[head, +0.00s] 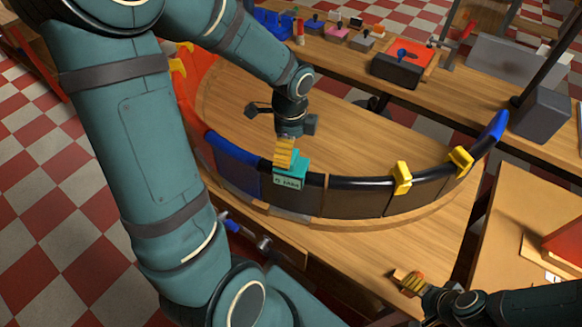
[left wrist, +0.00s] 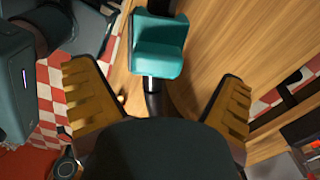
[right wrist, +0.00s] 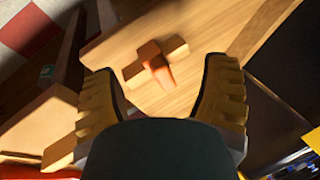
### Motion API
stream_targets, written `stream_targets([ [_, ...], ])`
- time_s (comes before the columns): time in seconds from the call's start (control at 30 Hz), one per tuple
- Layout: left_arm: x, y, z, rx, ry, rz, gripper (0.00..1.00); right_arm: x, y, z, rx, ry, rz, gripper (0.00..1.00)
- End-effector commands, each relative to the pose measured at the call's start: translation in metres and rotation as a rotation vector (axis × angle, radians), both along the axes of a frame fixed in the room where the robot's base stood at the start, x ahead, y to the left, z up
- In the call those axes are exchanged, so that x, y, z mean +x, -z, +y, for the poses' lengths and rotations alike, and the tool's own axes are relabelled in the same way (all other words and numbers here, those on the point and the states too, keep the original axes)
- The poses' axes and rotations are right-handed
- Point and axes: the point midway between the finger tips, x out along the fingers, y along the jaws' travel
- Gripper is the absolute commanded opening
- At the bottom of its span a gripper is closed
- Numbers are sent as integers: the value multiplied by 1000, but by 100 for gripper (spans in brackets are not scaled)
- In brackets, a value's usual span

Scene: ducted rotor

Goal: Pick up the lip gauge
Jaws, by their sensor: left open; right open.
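The lip gauge (head: 289,178) is a teal block with small lettering on its front. It sits over the black lip (head: 340,183) of the curved duct wall in the head view. My left gripper (head: 284,152) is right above and behind it, its yellow fingers overlapping its top in that view. In the left wrist view the gauge (left wrist: 158,45) lies ahead, between the spread fingers (left wrist: 157,82) and apart from both. Whether anything touches is hidden in the head view. My right gripper (head: 408,282) is low at the right front; in its wrist view it is open and empty (right wrist: 160,75).
Two yellow clips (head: 402,178) (head: 461,161) sit on the lip to the right. A wooden piece with an orange bar (right wrist: 155,65) lies on the wood ahead of my right gripper. A rear bench holds a dark box (head: 397,70) and small tools.

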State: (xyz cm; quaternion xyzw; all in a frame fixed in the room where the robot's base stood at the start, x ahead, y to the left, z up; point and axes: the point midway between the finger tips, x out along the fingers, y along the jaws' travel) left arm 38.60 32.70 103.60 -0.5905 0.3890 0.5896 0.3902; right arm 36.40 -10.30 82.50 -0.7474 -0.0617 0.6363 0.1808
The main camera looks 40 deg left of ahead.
Motion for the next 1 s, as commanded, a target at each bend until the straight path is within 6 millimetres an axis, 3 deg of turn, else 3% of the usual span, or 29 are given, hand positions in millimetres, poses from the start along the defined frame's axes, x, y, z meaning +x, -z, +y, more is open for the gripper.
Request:
stream_targets([
  [0.3, -2, 44, -5, -2, 0, 4, 96, -3, 11, 1, 2, -6, 8, 75],
  [0.6, -2, 47, -4, -1, 0, 2, 96, -4, 11, 1, 2, -7, 9, 75],
  [0.67, -2, 47, -4, -1, 0, 2, 79, -4, 11, 1, 2, -7, 9, 75],
  [0.83, -2, 47, -4, 0, 0, 1, 20, -4, 11, 1, 2, -7, 9, 75],
  [1.0, -2, 47, -4, 0, 0, 1, 19, -4, 11, 1, 2, -6, 8, 75],
])
